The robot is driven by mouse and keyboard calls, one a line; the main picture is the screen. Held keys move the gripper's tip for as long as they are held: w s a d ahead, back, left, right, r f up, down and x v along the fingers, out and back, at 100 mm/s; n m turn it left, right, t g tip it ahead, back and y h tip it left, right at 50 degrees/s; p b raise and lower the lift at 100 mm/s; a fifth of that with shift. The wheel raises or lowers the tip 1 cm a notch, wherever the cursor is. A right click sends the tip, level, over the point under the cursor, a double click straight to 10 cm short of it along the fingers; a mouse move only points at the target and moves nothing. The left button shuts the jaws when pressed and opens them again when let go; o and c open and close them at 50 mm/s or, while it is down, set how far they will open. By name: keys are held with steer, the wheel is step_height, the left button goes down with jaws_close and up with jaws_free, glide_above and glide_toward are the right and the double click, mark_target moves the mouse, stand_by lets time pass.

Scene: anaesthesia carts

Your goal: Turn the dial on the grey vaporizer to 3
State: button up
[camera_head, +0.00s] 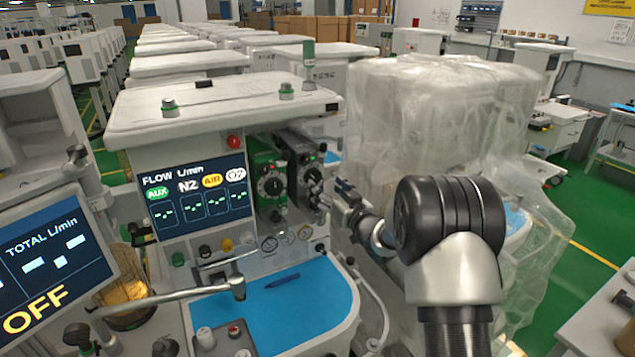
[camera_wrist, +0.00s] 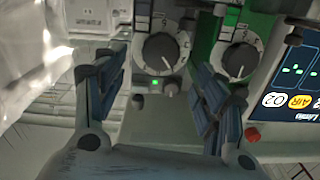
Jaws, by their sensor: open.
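The grey vaporizer (camera_head: 302,160) is mounted on the anaesthesia machine, right of the green vaporizer (camera_head: 266,163). In the wrist view, which is upside down, the grey vaporizer's round black dial (camera_wrist: 160,54) with a white pointer mark faces me between my fingers. My gripper (camera_head: 340,192) is open and empty, just in front and to the right of the grey vaporizer. In the wrist view its two fingers (camera_wrist: 152,78) stand wide apart on either side of the dial, apparently not touching it.
The green vaporizer's dial (camera_wrist: 238,60) sits close beside my right-hand finger in the wrist view. The flow screen (camera_head: 196,197) is left of the vaporizers. A blue work surface (camera_head: 318,315) with a pen lies below. A plastic-wrapped machine (camera_head: 430,110) stands at the right.

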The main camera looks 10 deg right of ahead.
mark_target(315, 177)
steer(key=x, duration=0.6)
steer(key=shift+b, duration=0.35)
steer(key=c, duration=1.1)
